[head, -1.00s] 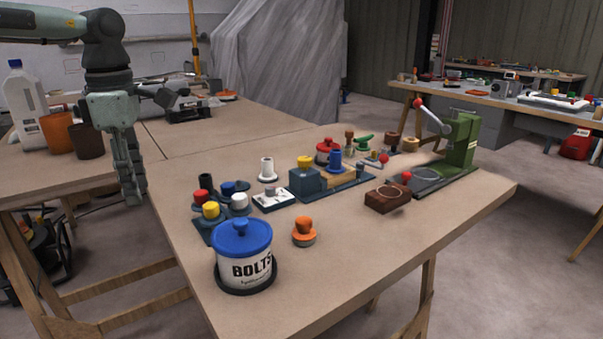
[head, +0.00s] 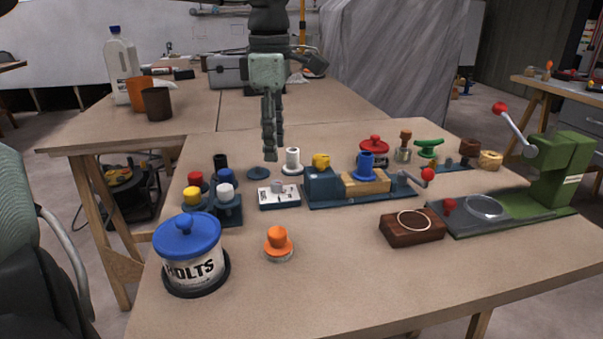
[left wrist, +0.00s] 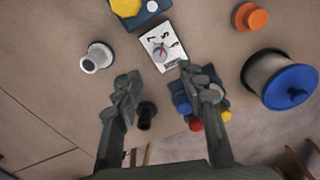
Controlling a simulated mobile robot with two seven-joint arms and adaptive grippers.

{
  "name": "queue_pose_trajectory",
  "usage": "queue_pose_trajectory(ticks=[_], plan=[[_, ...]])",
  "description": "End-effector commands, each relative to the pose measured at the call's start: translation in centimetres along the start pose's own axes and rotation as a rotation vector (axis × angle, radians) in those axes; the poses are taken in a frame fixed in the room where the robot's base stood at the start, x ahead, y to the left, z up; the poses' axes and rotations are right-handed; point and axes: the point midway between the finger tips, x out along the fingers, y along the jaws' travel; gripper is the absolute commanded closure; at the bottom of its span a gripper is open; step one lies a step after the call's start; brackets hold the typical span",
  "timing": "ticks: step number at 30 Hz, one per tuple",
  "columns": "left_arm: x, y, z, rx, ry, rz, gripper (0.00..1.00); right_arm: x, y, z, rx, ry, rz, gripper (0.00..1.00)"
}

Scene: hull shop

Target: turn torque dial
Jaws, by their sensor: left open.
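The torque dial is a small white plate (head: 279,203) with a grey knob (head: 278,187) on the bench, left of the blue vise-like block. In the left wrist view the plate (left wrist: 171,37) shows dark numerals, and its round knob (left wrist: 159,55) has a red mark. My left gripper (head: 271,155) points down above the bench, behind the dial in the head view and apart from it. In the left wrist view its open fingers (left wrist: 155,78) are empty, with the dial beyond the tips. My right gripper is not in view.
Coloured pegs in a dark holder (head: 228,212) stand left of the dial. A white spool (head: 292,160) is close behind it. The bolts tin (head: 192,262), orange knob (head: 278,243), blue block (head: 323,186) and green press (head: 565,170) surround it.

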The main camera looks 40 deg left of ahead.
Motion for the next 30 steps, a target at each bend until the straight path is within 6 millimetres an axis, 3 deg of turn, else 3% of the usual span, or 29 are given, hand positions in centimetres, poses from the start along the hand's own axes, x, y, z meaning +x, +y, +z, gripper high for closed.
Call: queue_pose_trajectory(ticks=[5,15,27,30], plan=[[1.6,-0.1,0.0,0.000,-0.001,-0.004,0.59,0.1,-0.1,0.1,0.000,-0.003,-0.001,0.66],[6.7,-0.1,0.0,0.001,0.001,-0.003,0.59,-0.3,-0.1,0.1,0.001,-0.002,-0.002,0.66],[7.8,0.0,0.0,0.000,0.000,-0.001,0.59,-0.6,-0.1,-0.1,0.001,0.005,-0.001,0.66],[7.8,0.0,0.0,0.000,0.000,-0.001,0.69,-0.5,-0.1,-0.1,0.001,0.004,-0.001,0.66]])
